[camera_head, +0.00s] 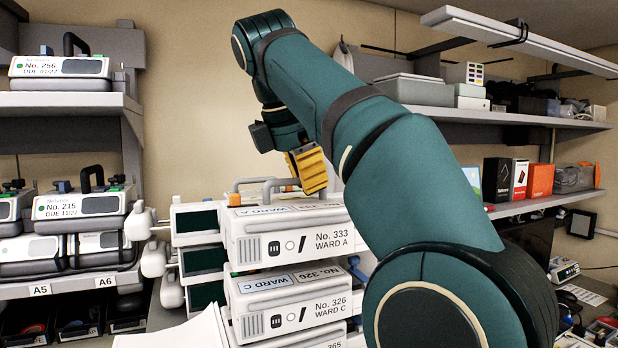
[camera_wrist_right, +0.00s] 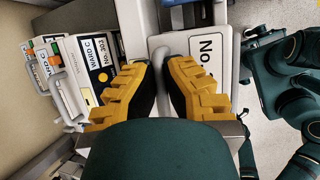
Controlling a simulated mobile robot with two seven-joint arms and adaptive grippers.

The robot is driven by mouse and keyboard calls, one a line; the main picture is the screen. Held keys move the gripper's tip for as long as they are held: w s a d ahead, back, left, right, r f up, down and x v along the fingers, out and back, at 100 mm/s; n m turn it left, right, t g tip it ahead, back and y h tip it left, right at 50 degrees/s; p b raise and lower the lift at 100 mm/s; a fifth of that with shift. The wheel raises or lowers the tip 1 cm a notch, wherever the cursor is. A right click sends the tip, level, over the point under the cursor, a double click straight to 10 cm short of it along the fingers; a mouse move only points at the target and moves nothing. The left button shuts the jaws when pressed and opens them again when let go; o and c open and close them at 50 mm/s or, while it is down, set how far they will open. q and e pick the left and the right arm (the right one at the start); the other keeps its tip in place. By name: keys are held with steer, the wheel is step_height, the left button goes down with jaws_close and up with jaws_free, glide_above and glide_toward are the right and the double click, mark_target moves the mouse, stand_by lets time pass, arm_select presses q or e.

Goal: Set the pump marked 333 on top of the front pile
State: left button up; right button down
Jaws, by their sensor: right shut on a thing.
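The pump marked 333 (camera_head: 290,243), white with a WARD A label, is upright above the pump marked 326 (camera_head: 290,303) in the pile. I cannot tell whether the two touch. Part of a pump marked 365 (camera_head: 328,344) shows lower down. My right gripper (camera_head: 307,170) is above pump 333, its yellow fingers shut on that pump's grey handle. The wrist view shows the right gripper (camera_wrist_right: 160,85) with the handle (camera_wrist_right: 158,62) between its fingers. The pump's label there is partly covered. My left gripper is not in view.
Stacked units with dark screens (camera_head: 202,258) stand just left of the pile. The left shelves hold more pumps, including No. 215 (camera_head: 83,208) and No. 256 (camera_head: 60,68). Boxes (camera_head: 497,180) stand on the right shelf. The wrist view shows WARD C pumps (camera_wrist_right: 92,65) at left.

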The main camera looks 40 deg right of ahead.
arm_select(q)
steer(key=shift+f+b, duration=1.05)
arm_select(e)
steer(key=shift+s+f, duration=0.1)
steer(key=shift+f, duration=1.1)
steer(key=c, duration=1.1)
jaws_free()
steer(key=shift+o, duration=0.2)
arm_select(q)
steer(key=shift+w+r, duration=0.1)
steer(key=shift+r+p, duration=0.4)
steer(key=shift+p, duration=0.05)
arm_select(e)
steer(key=shift+r, duration=0.5)
arm_select(q)
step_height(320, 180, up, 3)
steer(key=p, duration=0.3)
arm_select(e)
step_height(320, 180, up, 4)
steer(key=shift+f, duration=0.25)
steer(key=shift+a+f, duration=0.1)
steer(key=shift+a, duration=0.1)
steer(key=shift+r, duration=0.4)
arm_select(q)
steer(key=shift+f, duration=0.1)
